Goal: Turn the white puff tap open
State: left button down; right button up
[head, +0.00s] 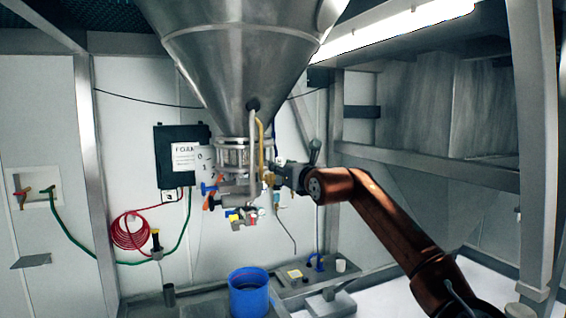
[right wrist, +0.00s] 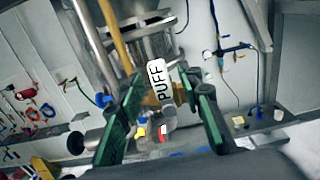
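The white puff tap (right wrist: 158,82) carries the word PUFF and shows in the right wrist view, on a brass-coloured fitting below the metal hopper neck. My right gripper (right wrist: 160,82) is open, with one green finger on each side of the tap. I see gaps between the fingers and the tap, and cannot tell whether either touches it. In the head view my right gripper (head: 277,178) reaches in from the right to the pipes under the hopper (head: 235,60), and the tap cannot be made out there. My left gripper is not in view.
A vertical pipe and a yellow hose (head: 261,145) run close to my right gripper. A blue-handled tap (head: 208,188) and small coloured fittings (head: 240,217) sit beside and below it. A blue bucket (head: 249,297) stands beneath. A red hose coil (head: 131,231) hangs on the wall.

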jog(key=shift+c, duration=0.3)
grip_shut()
dwell(0.5)
